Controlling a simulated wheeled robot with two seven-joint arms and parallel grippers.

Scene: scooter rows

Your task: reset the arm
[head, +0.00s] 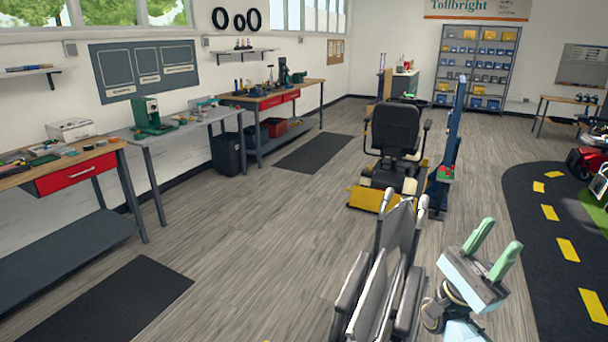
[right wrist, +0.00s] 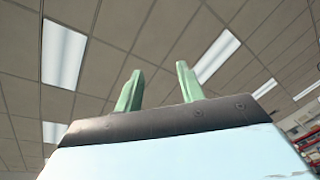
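My right gripper (head: 496,250) is raised at the lower right of the head view, with two pale green fingers pointing up. The fingers stand apart with nothing between them. In the right wrist view the right gripper (right wrist: 158,88) shows the same open gap against the ceiling. My left gripper does not show in either view. A folded wheelchair (head: 378,290) stands just left of my right gripper in the picture; I cannot tell how near they are in depth.
A scooter with a black seat (head: 395,128) stands on a yellow platform (head: 368,198) beside a blue post (head: 455,135). Workbenches (head: 75,165) line the left wall. Dark mats (head: 110,302) lie on the floor. The floor (head: 250,240) in the middle is clear. A track (head: 535,230) runs at right.

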